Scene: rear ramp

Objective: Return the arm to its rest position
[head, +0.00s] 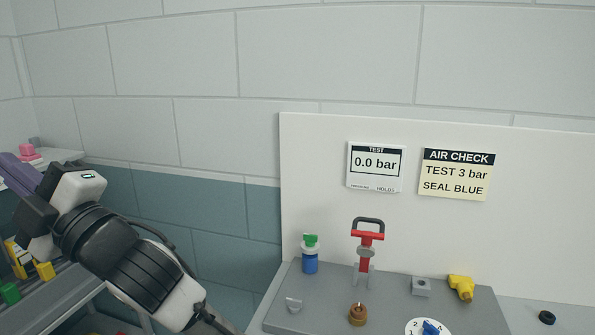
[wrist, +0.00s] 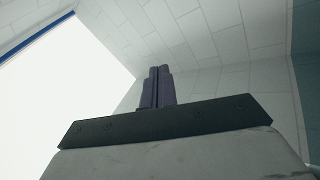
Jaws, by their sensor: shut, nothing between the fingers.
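My arm (head: 130,258) reaches up from the bottom to the left side of the head view. My gripper (head: 12,170) is at the left edge there, in front of a shelf, and its tips are partly cut off by the frame. In the wrist view the two purple fingers of my gripper (wrist: 159,72) lie side by side, shut, with nothing between them. Beyond them are only the wall (wrist: 205,45) and a bright white area.
A grey bench panel (head: 390,318) at the right holds a blue bottle (head: 310,262), a red-handled pump (head: 367,250), a brass fitting (head: 358,314) and a yellow part (head: 461,287). A white board (head: 315,180) stands behind. A shelf with small coloured parts is at the left.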

